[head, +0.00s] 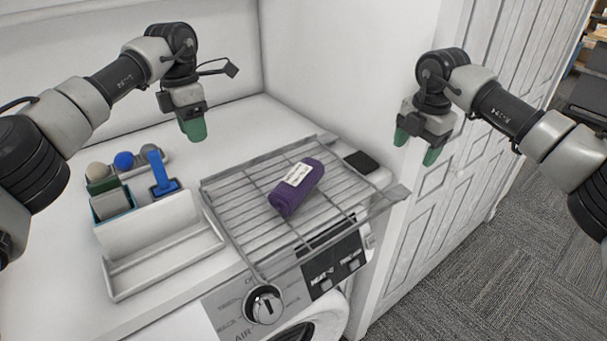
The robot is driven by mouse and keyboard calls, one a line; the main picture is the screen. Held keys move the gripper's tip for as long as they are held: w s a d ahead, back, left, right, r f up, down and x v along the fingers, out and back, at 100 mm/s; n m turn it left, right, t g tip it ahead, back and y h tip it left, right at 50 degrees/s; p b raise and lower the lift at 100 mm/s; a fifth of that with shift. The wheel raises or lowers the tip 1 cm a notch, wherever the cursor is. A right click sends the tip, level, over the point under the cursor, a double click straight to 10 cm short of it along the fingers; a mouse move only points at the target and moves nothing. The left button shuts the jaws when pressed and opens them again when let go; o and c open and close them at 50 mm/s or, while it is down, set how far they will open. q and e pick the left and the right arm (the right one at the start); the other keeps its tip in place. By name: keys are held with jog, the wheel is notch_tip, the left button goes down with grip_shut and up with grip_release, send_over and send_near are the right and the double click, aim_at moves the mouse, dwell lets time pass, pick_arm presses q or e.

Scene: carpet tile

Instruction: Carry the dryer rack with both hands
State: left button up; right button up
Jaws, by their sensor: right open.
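The dryer rack (245,208), a grey metal wire grid with flat edges, lies on top of the white dryer (176,313). Its front right corner juts out past the dryer's edge. A rolled purple towel (290,195) with a pale label rests on the rack. My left gripper (194,128) is above the surface behind the rack's left side, apart from it. Its green fingertips overlap in this view, so its opening is unclear. My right gripper (418,145) is open and empty, above and to the right of the rack, with its green fingertips apart.
A white tray (165,262) and an organizer holding a blue-handled brush (160,172) stand left of the rack. A dark flat object (361,162) lies by the rack's back right. A white wall and panelled door (470,150) stand right.

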aim_at(205, 180)
jog(key=shift+s+f, duration=0.2)
jog(key=shift+f, duration=0.45)
jog(key=shift+s+f, duration=0.2)
jog(key=shift+f, duration=0.4)
pick_arm(q)
jog(key=f, duration=0.3)
jog(key=s+f, duration=0.1)
jog(key=f, duration=0.3)
jog(key=s+f, duration=0.1)
jog(key=f, duration=0.2)
jog(key=shift+d+f, duration=0.2)
jog(key=shift+d, duration=0.2)
pick_arm(e)
jog(key=f, duration=0.8)
jog(key=shift+w+a, duration=0.25)
jog(key=shift+a, duration=0.05)
pick_arm(q)
jog(key=shift+s, duration=0.15)
pick_arm(e)
jog(key=shift+s, duration=0.1)
pick_arm(q)
jog(key=c, duration=0.7)
pick_arm(e)
jog(key=c, duration=0.7)
pick_arm(q)
grip_shut()
pick_arm(e)
grip_shut()
jog(key=shift+r, duration=0.1)
